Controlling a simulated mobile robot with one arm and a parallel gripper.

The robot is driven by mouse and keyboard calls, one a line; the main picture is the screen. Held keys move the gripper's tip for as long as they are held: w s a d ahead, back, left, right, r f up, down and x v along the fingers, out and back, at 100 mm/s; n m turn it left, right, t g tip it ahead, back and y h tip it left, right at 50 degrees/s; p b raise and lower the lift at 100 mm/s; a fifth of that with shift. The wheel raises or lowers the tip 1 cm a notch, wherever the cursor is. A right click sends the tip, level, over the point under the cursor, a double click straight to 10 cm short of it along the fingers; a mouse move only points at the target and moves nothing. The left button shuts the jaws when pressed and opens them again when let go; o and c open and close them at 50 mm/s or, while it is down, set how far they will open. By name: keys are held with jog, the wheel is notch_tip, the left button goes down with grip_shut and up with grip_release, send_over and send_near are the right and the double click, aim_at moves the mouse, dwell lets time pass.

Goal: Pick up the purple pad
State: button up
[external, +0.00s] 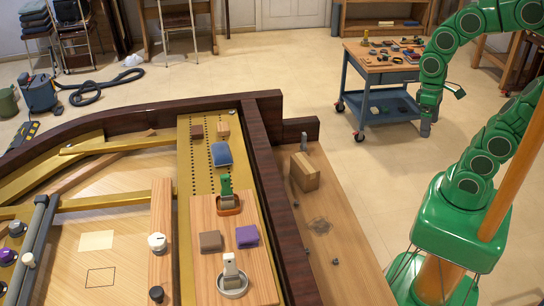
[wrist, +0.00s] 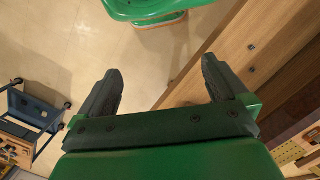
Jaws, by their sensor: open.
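The purple pad (external: 247,236) is a small block lying on the light wooden board (external: 205,268) on the piano frame, right of a brown block (external: 210,241). My gripper (external: 426,131) hangs at the right, well away from the pad, in front of the tool cart in the external view. In the wrist view my gripper (wrist: 161,68) has its two dark fingers spread wide with nothing between them. The pad does not show in the wrist view.
On the piano frame stand a blue pad (external: 221,154), a green tool in an orange dish (external: 227,196) and a metal piece in a round dish (external: 231,278). A dark raised rim (external: 272,180) borders the frame. A wooden block (external: 305,171) sits on the side ledge. A cart (external: 377,85) stands behind.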

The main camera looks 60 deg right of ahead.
jog(key=w+a+m+y, duration=0.25)
jog(key=w+a, duration=0.55)
jog(key=a, duration=0.4)
jog(key=m+g+y, duration=0.3)
jog(key=m+y, duration=0.7)
jog(key=m, duration=0.1)
send_over(248, 229)
jog(key=d, duration=0.1)
jog(key=f, duration=0.6)
jog(key=shift+w+d, duration=0.2)
jog(key=shift+w, duration=0.05)
jog(key=shift+f+g, duration=0.25)
jog(key=shift+g, duration=0.05)
jog(key=shift+f, duration=1.95)
notch_tip(248, 229, down, 2)
jog(key=shift+f, duration=0.1)
jog(key=shift+f+x, duration=0.2)
jog(key=shift+x, duration=0.9)
jog(key=shift+s+a+f, duration=0.15)
jog(key=shift+a+f, duration=0.05)
jog(key=shift+a, duration=0.15)
